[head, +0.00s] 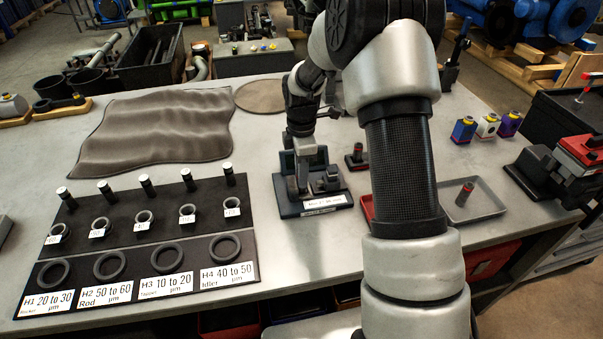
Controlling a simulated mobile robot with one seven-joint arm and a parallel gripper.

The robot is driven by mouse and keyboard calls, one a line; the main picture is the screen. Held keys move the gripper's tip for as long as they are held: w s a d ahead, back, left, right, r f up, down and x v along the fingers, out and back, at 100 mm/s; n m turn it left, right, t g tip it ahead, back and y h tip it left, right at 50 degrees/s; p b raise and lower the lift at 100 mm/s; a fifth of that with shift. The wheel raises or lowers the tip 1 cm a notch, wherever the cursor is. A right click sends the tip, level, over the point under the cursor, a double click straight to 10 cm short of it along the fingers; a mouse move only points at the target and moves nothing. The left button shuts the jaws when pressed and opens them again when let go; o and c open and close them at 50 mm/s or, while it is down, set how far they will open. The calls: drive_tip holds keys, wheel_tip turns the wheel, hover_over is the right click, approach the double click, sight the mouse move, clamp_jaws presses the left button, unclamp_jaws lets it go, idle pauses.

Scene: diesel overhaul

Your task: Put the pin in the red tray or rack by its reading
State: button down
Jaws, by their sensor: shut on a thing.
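My gripper (302,188) points down at a dark blue gauge stand (318,203) in the middle of the bench. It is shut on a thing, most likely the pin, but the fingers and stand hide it. The stand has a small screen, whose reading is too small to make out. The red tray (367,207) shows only as a sliver of rim; my arm covers the rest. The black rack (95,225) at left has several standing pins, several small tagged rings and a front row of larger rings labelled H1 20 to 30, H2 50 to 60, H3 10 to 20, H4 40 to 50 µm.
A red-banded pin (466,193) stands in a grey tray (483,207) right of my arm. A small dark block with a red-banded piece (357,155) stands behind the gauge. A crumpled grey cloth (155,125) lies behind the rack. Bare bench lies between rack and gauge.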

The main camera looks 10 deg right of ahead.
drive_tip(key=shift+r+p, duration=2.05)
drive_tip(key=shift+r, duration=1.2)
